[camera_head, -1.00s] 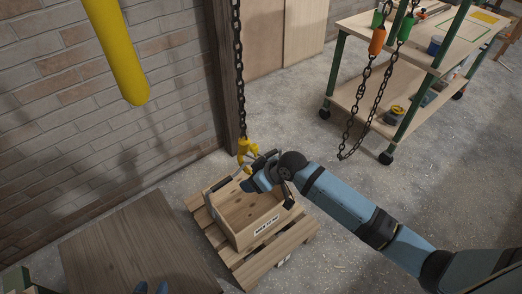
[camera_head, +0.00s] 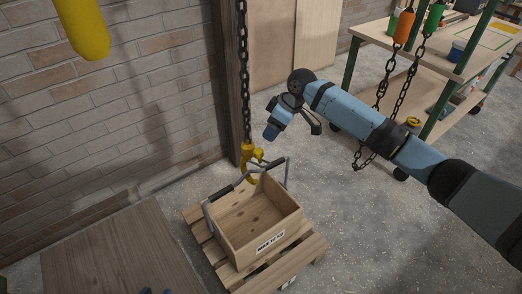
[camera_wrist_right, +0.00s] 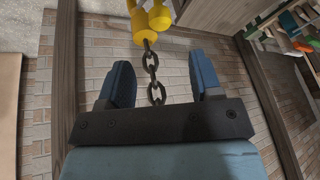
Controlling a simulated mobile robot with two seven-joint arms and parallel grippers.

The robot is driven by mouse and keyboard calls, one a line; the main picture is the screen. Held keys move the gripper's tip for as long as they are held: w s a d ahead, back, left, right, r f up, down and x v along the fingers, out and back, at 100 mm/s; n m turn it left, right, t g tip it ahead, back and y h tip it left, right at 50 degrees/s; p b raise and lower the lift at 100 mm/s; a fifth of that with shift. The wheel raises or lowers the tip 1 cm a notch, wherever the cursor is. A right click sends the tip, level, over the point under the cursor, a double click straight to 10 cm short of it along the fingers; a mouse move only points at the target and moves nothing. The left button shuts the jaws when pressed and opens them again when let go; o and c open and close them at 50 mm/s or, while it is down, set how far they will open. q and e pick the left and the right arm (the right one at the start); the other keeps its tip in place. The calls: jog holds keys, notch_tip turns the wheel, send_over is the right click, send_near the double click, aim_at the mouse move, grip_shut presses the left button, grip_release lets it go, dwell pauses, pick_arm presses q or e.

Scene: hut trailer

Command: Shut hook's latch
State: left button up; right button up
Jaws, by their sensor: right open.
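The yellow hook (camera_head: 247,156) hangs from a dark chain over the far side of a wooden crate (camera_head: 270,243). Its lower end is at the crate's grey handle with black grips (camera_head: 226,192); I cannot tell if the handle sits inside it. The latch is too small to judge. My right gripper (camera_head: 271,132) is open and empty, above and right of the hook, apart from it. In the right wrist view, the chain (camera_wrist_right: 151,62) shows beyond the gap between my fingers (camera_wrist_right: 162,82), with yellow hook parts (camera_wrist_right: 150,18) at the top. Only dark blue tips of my left gripper (camera_head: 156,291) show at the bottom edge.
The crate stands on a wooden pallet (camera_head: 310,249). A brick wall (camera_head: 110,130) and dark post (camera_head: 228,80) are behind and left. A wooden board (camera_head: 120,250) lies front left. Another hanging chain (camera_head: 385,90) and a wheeled shelf (camera_head: 470,62) are right.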

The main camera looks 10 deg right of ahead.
aim_at(259, 151)
jog(key=b+x, duration=0.1)
jog(key=x, duration=0.8)
jog(key=shift+a+f+b, duration=0.1)
jog(key=shift+f+b, duration=0.2)
jog(key=shift+f, duration=0.05)
jog(key=shift+c, duration=0.4)
grip_shut()
